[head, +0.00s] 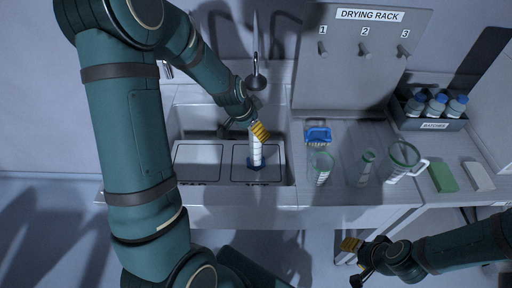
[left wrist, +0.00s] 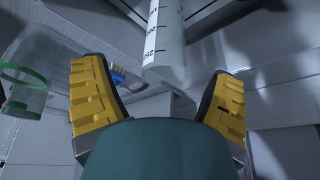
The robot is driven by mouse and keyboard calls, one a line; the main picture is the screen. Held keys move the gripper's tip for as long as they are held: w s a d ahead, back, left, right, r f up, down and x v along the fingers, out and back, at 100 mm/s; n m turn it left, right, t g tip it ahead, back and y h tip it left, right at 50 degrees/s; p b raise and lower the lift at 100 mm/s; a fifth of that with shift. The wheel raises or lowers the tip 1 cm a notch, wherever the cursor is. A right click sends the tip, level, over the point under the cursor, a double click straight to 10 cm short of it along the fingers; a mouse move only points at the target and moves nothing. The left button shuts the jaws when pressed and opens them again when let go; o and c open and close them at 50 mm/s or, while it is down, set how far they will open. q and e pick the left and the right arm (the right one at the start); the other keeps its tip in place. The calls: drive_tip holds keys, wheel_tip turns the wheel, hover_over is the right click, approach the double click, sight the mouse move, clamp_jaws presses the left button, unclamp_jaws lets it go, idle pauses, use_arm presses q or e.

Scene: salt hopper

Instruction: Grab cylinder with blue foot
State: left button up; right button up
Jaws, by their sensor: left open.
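The cylinder with the blue foot (head: 256,152) stands upright in the right part of the sink, over a dark-outlined rectangle. In the left wrist view my left gripper (left wrist: 158,78) is open, and the marked cylinder (left wrist: 163,42) lies ahead, between the lines of the two yellow fingers, with gaps visible on both sides. My right gripper (head: 354,247) is low at the right, away from the sink, its opening unclear.
A tap (head: 257,75) stands behind the sink. On the counter are a blue brush (head: 318,135), green-rimmed glassware including a jug (head: 404,162), a green sponge (head: 443,176) and a white block (head: 478,175). A drying rack (head: 350,70) and bottle crate (head: 433,124) stand behind.

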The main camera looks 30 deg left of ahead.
sight(256, 146)
use_arm(q)
drive_tip(key=x, duration=0.5)
drive_tip(key=shift+w+a+f, duration=0.1)
drive_tip(key=shift+w+a, duration=0.05)
drive_tip(key=shift+a, duration=0.1)
drive_tip(key=c, duration=1.4)
